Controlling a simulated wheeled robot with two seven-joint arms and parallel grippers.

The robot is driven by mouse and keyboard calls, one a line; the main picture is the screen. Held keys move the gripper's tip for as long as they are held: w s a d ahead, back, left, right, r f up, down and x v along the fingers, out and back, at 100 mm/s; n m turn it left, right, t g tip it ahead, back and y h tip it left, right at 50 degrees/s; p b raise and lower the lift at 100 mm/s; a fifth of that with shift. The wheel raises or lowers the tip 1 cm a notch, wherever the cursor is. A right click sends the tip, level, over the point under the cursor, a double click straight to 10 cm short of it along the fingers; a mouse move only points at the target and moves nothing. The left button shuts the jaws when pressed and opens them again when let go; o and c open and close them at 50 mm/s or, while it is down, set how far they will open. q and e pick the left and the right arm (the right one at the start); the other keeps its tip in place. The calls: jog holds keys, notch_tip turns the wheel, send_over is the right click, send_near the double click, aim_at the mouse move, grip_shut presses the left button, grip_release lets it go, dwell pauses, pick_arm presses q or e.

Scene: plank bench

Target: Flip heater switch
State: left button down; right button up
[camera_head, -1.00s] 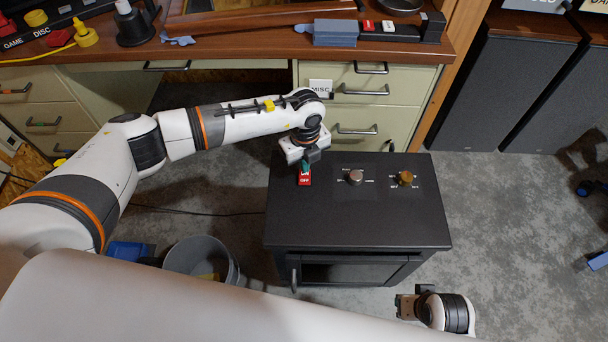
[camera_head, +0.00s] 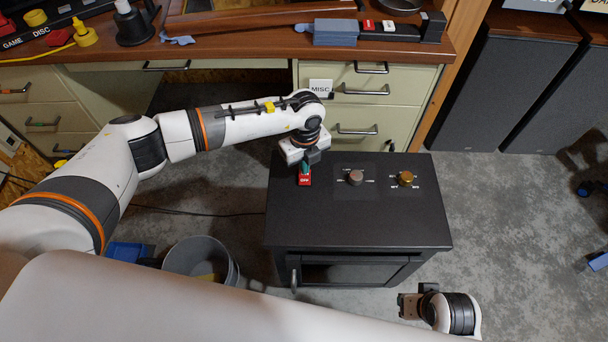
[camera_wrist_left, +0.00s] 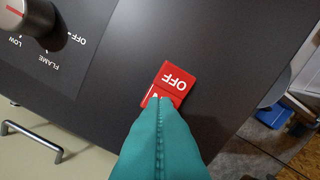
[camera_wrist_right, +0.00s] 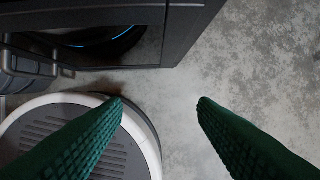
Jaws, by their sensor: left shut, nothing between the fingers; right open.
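The heater (camera_head: 350,222) is a black box standing on the floor, with a red switch (camera_head: 304,181) at the left of its top. In the left wrist view the red switch (camera_wrist_left: 172,82) shows the word OFF; its other half is partly hidden behind my fingers. My left gripper (camera_head: 306,168) is shut and empty, with its teal fingertips (camera_wrist_left: 159,104) at the switch's partly hidden half. They look to be touching it or very close; I cannot tell which. My right gripper (camera_wrist_right: 160,102) is open and empty over the floor, low beside the heater's front right.
Two knobs, one silver (camera_head: 355,177) and one brass (camera_head: 405,178), sit on the heater top right of the switch. A drawer cabinet (camera_head: 365,105) stands behind. A grey bin (camera_head: 200,260) stands left of the heater. Speakers (camera_head: 500,85) stand at the right; floor between is clear.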

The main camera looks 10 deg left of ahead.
pick_arm(q)
jog(key=shift+f, duration=0.15)
pick_arm(e)
jog(key=shift+r, duration=0.2)
pick_arm(q)
jog(key=shift+r, duration=0.3)
jog(key=shift+r+p, duration=0.65)
jog(key=shift+p, duration=0.15)
jog(key=shift+r+p, duration=0.7)
jog(key=shift+r, duration=0.1)
jog(key=shift+r+p, duration=0.7)
jog(key=shift+r, duration=0.15)
jog(key=shift+r+p, duration=0.75)
jog(key=shift+r, duration=0.15)
pick_arm(e)
jog(key=s+f, duration=0.3)
jog(key=f, duration=0.6)
jog(key=s+d+f+g, duration=0.1)
jog(key=s+f, duration=0.3)
jog(key=f, duration=0.5)
jog(key=shift+s, duration=0.3)
